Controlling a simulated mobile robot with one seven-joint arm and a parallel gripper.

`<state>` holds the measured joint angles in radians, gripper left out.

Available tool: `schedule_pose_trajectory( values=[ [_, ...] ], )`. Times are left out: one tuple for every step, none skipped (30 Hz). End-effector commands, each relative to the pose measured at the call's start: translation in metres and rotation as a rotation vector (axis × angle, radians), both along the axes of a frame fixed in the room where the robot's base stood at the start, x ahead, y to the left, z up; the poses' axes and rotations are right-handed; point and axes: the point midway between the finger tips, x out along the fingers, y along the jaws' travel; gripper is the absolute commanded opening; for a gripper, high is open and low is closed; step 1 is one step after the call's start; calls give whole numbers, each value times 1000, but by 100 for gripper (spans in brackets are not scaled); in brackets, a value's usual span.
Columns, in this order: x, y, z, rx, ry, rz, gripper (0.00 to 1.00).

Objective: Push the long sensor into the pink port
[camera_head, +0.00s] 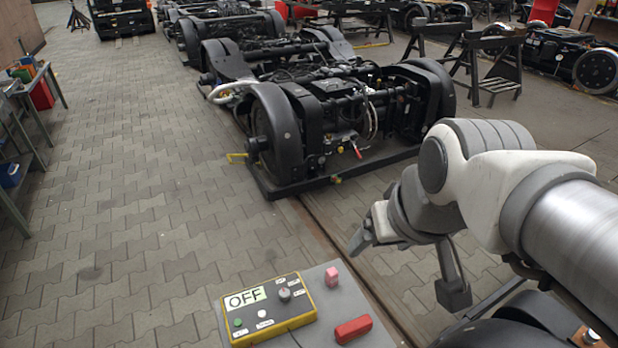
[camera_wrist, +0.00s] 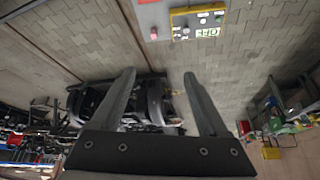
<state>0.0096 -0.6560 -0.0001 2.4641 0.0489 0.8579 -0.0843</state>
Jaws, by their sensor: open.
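A yellow control box (camera_head: 272,312) with an "OFF" display, a knob and small buttons sits on a grey stand top (camera_head: 316,283). It also shows upside down in the wrist view (camera_wrist: 180,20). A small pink block (camera_head: 332,277) stands right of the box, and appears in the wrist view (camera_wrist: 154,33). A long red block (camera_head: 353,329) lies in front of the pink one; it may be the long sensor, but I cannot tell. I see no clear pink port opening. My gripper (camera_head: 358,240) is above and behind the stand, apart from everything. Its fingers (camera_wrist: 159,74) are open and empty.
Black tram bogies (camera_head: 340,110) stand in a row beyond the stand. A green-framed bench (camera_head: 20,120) with small bins is at the left. Black trestles (camera_head: 490,70) stand at the back right. The paved floor (camera_head: 130,180) at the left is clear.

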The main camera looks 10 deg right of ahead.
Motion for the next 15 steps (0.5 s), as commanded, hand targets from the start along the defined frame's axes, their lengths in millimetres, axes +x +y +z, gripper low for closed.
schedule_pose_trajectory(
  values=[
    [11,2,-13,4,11,18,78],
    [17,3,-18,7,15,31,78],
    [26,4,-25,10,20,49,78],
    [34,6,-30,12,22,62,78],
    [40,7,-36,15,26,76,78],
    [50,8,-43,17,28,92,78],
    [57,8,-49,19,31,104,78],
    [64,9,-55,22,32,116,78],
    [74,10,-63,24,35,132,78],
    [81,10,-69,26,36,142,78],
    [88,10,-76,27,38,153,78],
    [97,11,-85,30,39,168,78],
    [104,11,-92,30,41,178,78],
    [111,11,-100,31,42,188,78],
    [121,10,-110,32,43,199,78]
  ],
)
